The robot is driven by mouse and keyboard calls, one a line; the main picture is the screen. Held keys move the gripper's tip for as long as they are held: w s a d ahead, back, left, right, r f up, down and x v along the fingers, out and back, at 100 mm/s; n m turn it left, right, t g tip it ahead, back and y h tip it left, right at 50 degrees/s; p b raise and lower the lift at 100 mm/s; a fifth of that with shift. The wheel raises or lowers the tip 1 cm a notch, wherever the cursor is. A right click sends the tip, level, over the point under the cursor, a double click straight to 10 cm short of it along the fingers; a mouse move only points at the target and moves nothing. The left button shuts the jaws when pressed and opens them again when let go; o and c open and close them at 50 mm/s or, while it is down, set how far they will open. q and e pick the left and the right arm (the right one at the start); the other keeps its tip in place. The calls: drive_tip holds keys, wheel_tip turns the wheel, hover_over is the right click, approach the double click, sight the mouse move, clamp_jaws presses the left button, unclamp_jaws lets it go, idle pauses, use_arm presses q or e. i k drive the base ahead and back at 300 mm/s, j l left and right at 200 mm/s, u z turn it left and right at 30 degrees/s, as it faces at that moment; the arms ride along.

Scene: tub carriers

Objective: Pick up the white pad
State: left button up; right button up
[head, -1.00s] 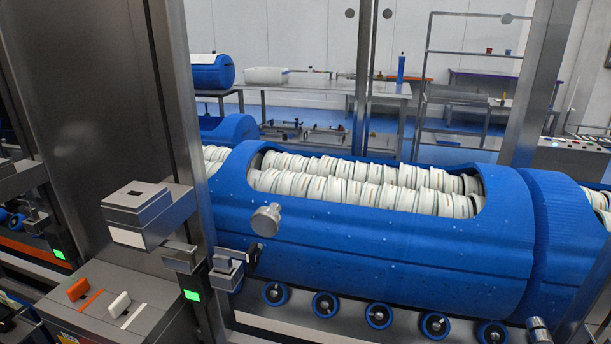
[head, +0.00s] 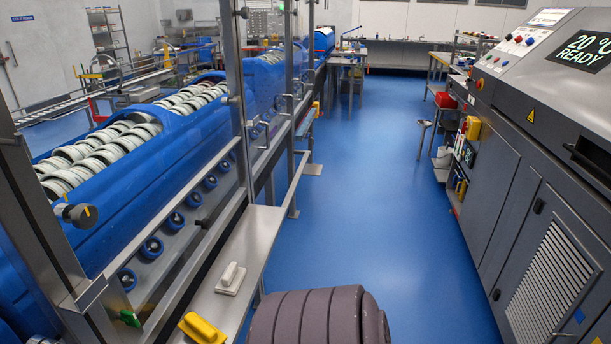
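The white pad (head: 230,279) lies on a narrow steel shelf (head: 240,245) that runs along the front of the blue tub line. It looks like a small flat block with a raised grip on top. A yellow pad (head: 203,328) of similar shape lies on the same shelf, nearer to me at the bottom edge. Neither of my grippers is in the head view.
Blue tubs (head: 150,155) filled with white rings stand behind steel posts at the left. A grey machine (head: 545,150) reading "20 °C READY" lines the right. The blue floor (head: 370,190) between is clear. A ribbed grey-brown shape fills the bottom middle; I cannot tell what it is.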

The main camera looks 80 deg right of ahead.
sight(230, 281)
drive_tip(key=z, duration=2)
drive_tip(key=i+l+u, duration=0.15)
drive_tip(key=i+l, duration=0.05)
drive_tip(key=i, duration=0.05)
